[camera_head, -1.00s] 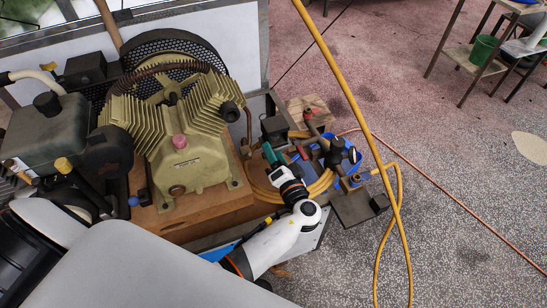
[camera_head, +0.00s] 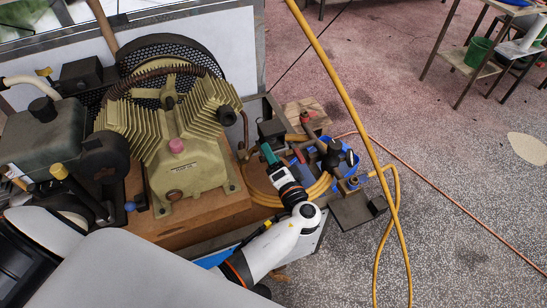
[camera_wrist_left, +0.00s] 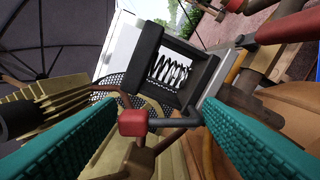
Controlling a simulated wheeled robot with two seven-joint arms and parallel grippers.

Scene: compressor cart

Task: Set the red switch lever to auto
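My left gripper (camera_head: 269,153) reaches in beside the compressor, near a small black box (camera_head: 270,129). In the left wrist view its two teal fingers (camera_wrist_left: 160,118) are spread wide apart. A red block-shaped lever end (camera_wrist_left: 133,122) on a dark bar shows between them, closer to the left finger, with no finger visibly touching it. Just beyond is an open-fronted black housing (camera_wrist_left: 183,72) with a coil spring inside. The red lever is hard to make out in the head view, and its setting cannot be read. My right gripper is not in view.
The olive compressor (camera_head: 185,150) with cooling fins stands left of the gripper. Hoses, valves and a blue container (camera_head: 340,158) crowd the right side. A yellow hose (camera_head: 345,80) crosses in front. Open floor lies farther right.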

